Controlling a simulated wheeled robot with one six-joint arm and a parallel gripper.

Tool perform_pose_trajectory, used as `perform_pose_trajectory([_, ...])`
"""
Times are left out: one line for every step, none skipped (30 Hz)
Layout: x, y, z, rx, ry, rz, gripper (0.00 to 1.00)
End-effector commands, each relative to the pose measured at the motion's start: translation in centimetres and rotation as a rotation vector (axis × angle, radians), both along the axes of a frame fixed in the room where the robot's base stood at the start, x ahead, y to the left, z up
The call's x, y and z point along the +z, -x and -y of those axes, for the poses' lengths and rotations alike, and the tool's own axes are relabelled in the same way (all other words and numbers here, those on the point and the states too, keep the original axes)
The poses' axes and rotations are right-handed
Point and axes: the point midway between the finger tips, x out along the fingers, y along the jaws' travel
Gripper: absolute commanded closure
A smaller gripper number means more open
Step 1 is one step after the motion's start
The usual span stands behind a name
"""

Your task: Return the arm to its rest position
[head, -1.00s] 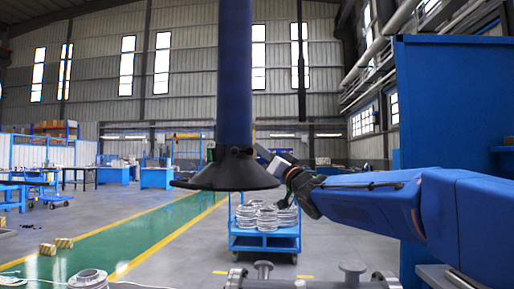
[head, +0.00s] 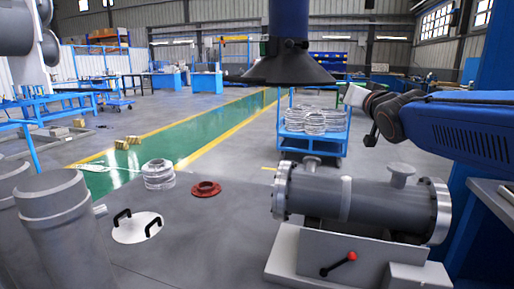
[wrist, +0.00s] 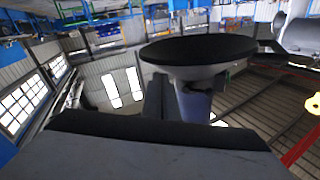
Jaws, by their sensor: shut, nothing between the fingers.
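My blue arm reaches in from the right edge of the head view. My gripper (head: 352,95) is at its left end, small and pale, just right of the black hood (head: 289,68) and in front of the blue cart. The gripper is shut and holds nothing. In the wrist view the dark fingers (wrist: 157,98) show together near the middle, and the hood (wrist: 198,52) is close beyond them. The gap between gripper and hood is hard to judge.
A grey flanged shell (head: 345,195) lies on a pale stand below my arm. A red flange ring (head: 205,189), stacked metal rings (head: 158,174) and a white cover (head: 138,227) with black handles lie to its left. A blue cart (head: 313,142) stands behind. Grey pipes fill the left.

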Motion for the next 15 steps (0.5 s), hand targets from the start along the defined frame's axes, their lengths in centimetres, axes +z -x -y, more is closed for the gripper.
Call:
perform_pose_trajectory([-2.5, 1.7, 0.9, -0.035, 0.021, -0.071, 1.0])
perform_pose_trajectory([-4.0, 2.7, 1.4, -0.053, 0.036, -0.116, 1.0])
perform_pose_trajectory([-6.1, 3.9, 1.9, -0.075, 0.055, -0.175, 1.0])
perform_pose_trajectory([-7.6, 4.9, 2.3, -0.088, 0.068, -0.219, 1.0])
perform_pose_trajectory([-9.1, 5.9, 2.7, -0.099, 0.082, -0.263, 1.0])
perform_pose_trajectory([-11.2, 7.3, 3.1, -0.111, 0.099, -0.321, 1.0])
perform_pose_trajectory([-12.6, 8.4, 3.3, -0.117, 0.113, -0.365, 1.0])
perform_pose_trajectory([-14.1, 9.5, 3.6, -0.123, 0.125, -0.408, 1.0])
perform_pose_trajectory([-16.0, 11.1, 3.8, -0.128, 0.142, -0.465, 1.0])
perform_pose_trajectory([-17.4, 12.2, 4.0, -0.129, 0.153, -0.508, 1.0])
perform_pose_trajectory([-18.8, 13.4, 4.1, -0.128, 0.165, -0.549, 1.0])
perform_pose_trajectory([-20.7, 15.1, 4.2, -0.125, 0.179, -0.605, 1.0])
perform_pose_trajectory([-22.1, 16.3, 4.2, -0.122, 0.192, -0.646, 1.0])
perform_pose_trajectory([-23.4, 17.6, 4.3, -0.117, 0.203, -0.688, 1.0])
perform_pose_trajectory([-25.1, 19.4, 4.3, -0.107, 0.217, -0.743, 1.0])
